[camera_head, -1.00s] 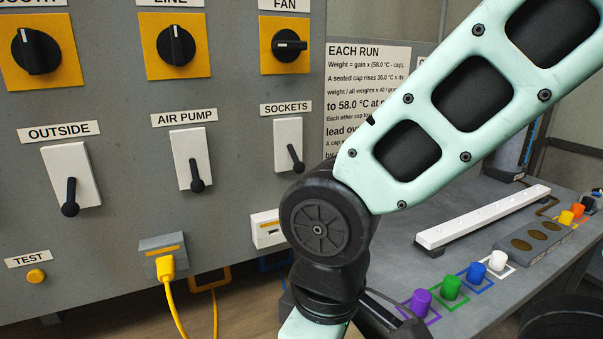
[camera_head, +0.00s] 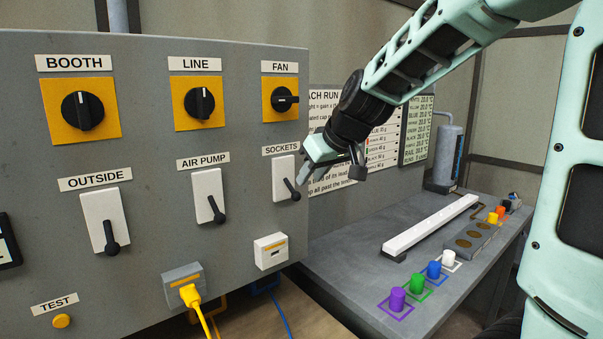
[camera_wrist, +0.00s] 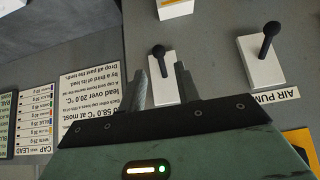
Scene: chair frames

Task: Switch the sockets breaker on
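The sockets breaker (camera_head: 280,170) is a white plate under the SOCKETS label (camera_head: 281,149) on the grey panel. Its black lever (camera_head: 293,192) points down and slightly right. My gripper (camera_head: 332,170) is just right of it in the head view, in front of the poster. In the wrist view, which is upside down, the two fingers of my gripper (camera_wrist: 161,88) are spread with nothing held. The sockets breaker (camera_wrist: 164,84) appears between and beyond them, with its lever (camera_wrist: 159,62) past the fingertips. I see no contact, and the exact gap is unclear.
Left of it are the air pump breaker (camera_head: 207,190) and outside breaker (camera_head: 101,215), levers down. Rotary switches (camera_head: 201,103) sit above. A white outlet box (camera_head: 270,251) and yellow-plugged socket (camera_head: 183,282) are below. Coloured caps (camera_head: 416,283) and a white bar (camera_head: 433,226) occupy the right bench.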

